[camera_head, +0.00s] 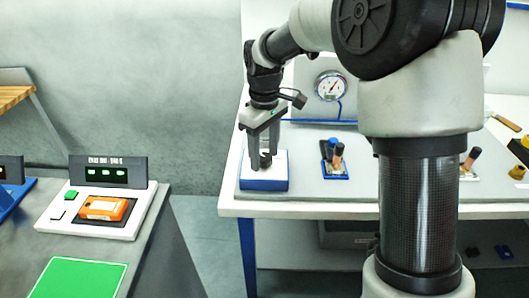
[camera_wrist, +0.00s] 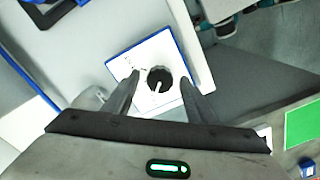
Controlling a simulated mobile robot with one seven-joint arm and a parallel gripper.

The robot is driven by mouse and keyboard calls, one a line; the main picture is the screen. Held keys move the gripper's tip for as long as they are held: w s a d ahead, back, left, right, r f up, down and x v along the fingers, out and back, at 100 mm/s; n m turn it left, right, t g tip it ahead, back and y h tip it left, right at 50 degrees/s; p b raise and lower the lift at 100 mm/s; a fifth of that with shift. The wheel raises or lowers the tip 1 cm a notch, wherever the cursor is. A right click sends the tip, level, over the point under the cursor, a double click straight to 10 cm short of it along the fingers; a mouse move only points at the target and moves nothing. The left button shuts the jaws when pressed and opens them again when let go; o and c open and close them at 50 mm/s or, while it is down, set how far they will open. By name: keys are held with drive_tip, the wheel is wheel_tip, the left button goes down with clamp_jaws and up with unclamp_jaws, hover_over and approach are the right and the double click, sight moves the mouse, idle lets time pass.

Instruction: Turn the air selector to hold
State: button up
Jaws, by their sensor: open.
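The air selector is a black knob (camera_wrist: 159,79) with a white pointer line, on a white plate with a blue edge (camera_wrist: 128,62). In the head view the selector's white and blue box (camera_head: 263,184) sits at the left end of the white table. My gripper (camera_head: 265,158) points down over it, with the dark knob between its fingers. In the wrist view my gripper (camera_wrist: 160,92) is open, one finger on each side of the knob. I cannot tell whether the fingers touch it. The small marks on the plate are too small to read.
A pressure gauge (camera_head: 331,86) stands on a panel behind. A blue holder (camera_head: 335,172) with upright handles is to the right on the table (camera_head: 315,200). At the left, a console holds an orange device (camera_head: 103,208) and a green pad (camera_head: 78,279).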

drive_tip(key=c, duration=1)
drive_tip(key=shift+c, duration=0.2)
drive_tip(key=shift+m, duration=0.3)
drive_tip(key=m+p, duration=0.1)
drive_tip(key=m, duration=0.2)
drive_tip(key=shift+r+p, duration=0.15)
drive_tip(key=shift+p, duration=0.15)
drive_tip(key=m+p, duration=0.1)
drive_tip(key=m, duration=0.4)
drive_tip(key=o, duration=1)
